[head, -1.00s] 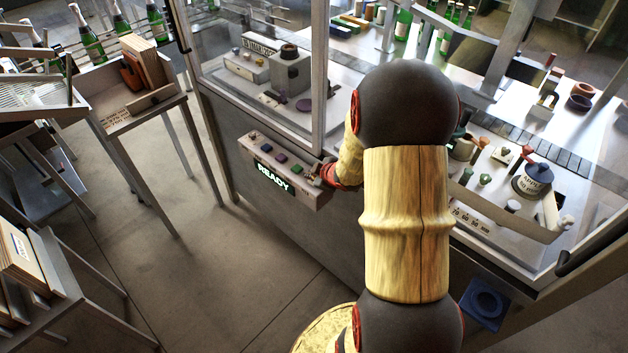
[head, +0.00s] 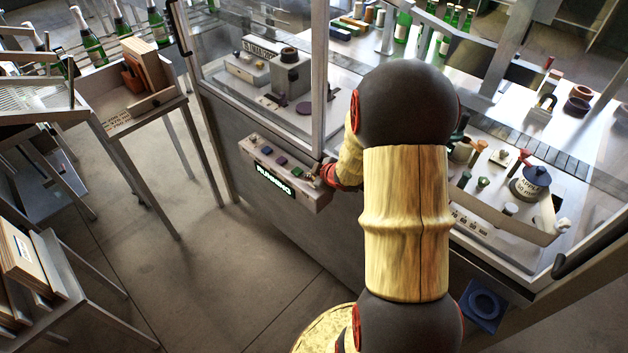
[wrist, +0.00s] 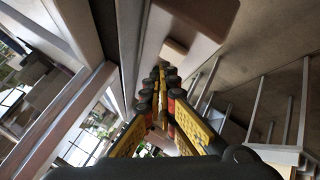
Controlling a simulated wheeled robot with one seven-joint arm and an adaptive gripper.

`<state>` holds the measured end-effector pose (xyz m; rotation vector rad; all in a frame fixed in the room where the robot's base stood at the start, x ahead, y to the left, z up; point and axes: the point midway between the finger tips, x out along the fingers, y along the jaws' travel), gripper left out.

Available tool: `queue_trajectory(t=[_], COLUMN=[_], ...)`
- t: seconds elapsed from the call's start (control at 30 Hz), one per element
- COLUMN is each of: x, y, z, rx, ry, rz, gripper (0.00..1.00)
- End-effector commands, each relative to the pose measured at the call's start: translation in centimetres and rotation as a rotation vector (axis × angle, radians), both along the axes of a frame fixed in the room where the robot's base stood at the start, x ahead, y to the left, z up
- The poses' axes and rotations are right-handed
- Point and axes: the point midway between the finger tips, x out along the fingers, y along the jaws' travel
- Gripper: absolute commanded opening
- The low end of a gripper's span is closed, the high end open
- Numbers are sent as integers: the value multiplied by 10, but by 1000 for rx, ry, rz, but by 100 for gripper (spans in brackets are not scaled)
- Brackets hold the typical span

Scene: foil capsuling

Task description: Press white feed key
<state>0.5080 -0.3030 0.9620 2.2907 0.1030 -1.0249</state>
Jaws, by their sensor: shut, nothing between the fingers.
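The control panel (head: 247,147) is a pale box on the front of the machine, with a row of small dark coloured keys. Its lit display (head: 273,178) reads "RUNNING". My gripper (head: 316,172) is at the panel's right end, partly hidden behind my arm. I cannot make out a white key in the head view; that end of the panel is partly covered by my gripper. In the wrist view my gripper (wrist: 162,72) is shut and empty, its fingertips close to the pale panel (wrist: 192,22). Contact with a key cannot be told.
Glass panes and metal posts enclose the machine above the panel. A side table with a wooden box (head: 145,62) stands to the left, and green bottles (head: 88,35) are behind it. The floor (head: 220,270) in front of the panel is clear.

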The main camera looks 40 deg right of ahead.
Motion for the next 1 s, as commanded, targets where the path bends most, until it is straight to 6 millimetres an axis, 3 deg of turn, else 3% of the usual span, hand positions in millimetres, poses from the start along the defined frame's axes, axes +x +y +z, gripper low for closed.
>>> queue_trajectory(t=[0.47,1.0], x=[0,0], y=[0,0], z=[6,53], rx=[0,0], ry=[0,0], rz=[0,0], gripper=[0,0])
